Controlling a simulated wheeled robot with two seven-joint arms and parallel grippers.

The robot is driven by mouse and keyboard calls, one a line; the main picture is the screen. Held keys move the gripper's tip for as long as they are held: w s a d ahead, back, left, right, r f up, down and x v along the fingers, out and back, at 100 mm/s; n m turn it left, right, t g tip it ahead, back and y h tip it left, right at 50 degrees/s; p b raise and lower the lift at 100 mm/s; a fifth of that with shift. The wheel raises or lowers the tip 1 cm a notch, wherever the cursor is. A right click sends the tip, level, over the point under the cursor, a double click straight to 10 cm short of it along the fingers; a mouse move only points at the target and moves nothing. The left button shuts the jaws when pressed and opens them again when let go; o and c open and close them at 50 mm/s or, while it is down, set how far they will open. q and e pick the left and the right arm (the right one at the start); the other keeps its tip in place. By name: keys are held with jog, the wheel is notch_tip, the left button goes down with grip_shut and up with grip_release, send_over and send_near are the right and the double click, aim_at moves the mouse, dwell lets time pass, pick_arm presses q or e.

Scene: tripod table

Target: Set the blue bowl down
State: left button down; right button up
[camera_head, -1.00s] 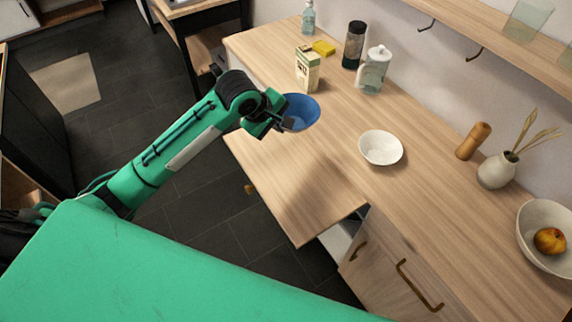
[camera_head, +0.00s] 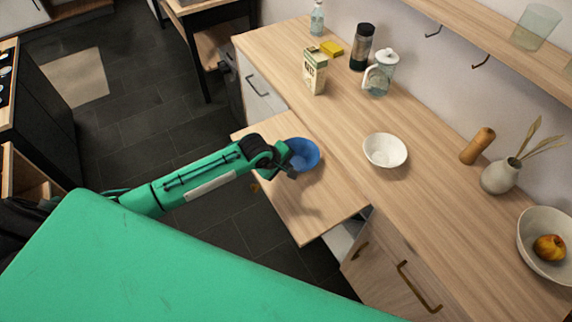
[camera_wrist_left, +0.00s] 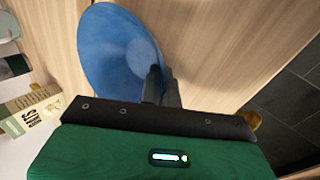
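The blue bowl (camera_head: 304,153) is over the lower wooden board that sticks out from the counter (camera_head: 310,208), close to the counter's edge. It also shows in the left wrist view (camera_wrist_left: 112,45). My left gripper (camera_head: 291,170) is at the bowl's near rim. In the left wrist view its fingers (camera_wrist_left: 161,84) are closed together on the rim. I cannot tell whether the bowl's base touches the board. My right gripper is not in view.
A white bowl (camera_head: 385,150) stands on the counter to the right. A carton (camera_head: 315,72), a glass jug (camera_head: 380,74), a dark bottle (camera_head: 362,47) and a yellow sponge (camera_head: 331,48) stand farther back. The board's front part is clear.

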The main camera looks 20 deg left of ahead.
pick_arm(q)
jog(key=shift+f, duration=0.15)
jog(key=c, duration=1.9)
grip_release()
jog(key=shift+c, duration=0.2)
jog(key=b+v, duration=0.1)
jog(key=v, duration=1.1)
jog(key=shift+d, duration=0.15)
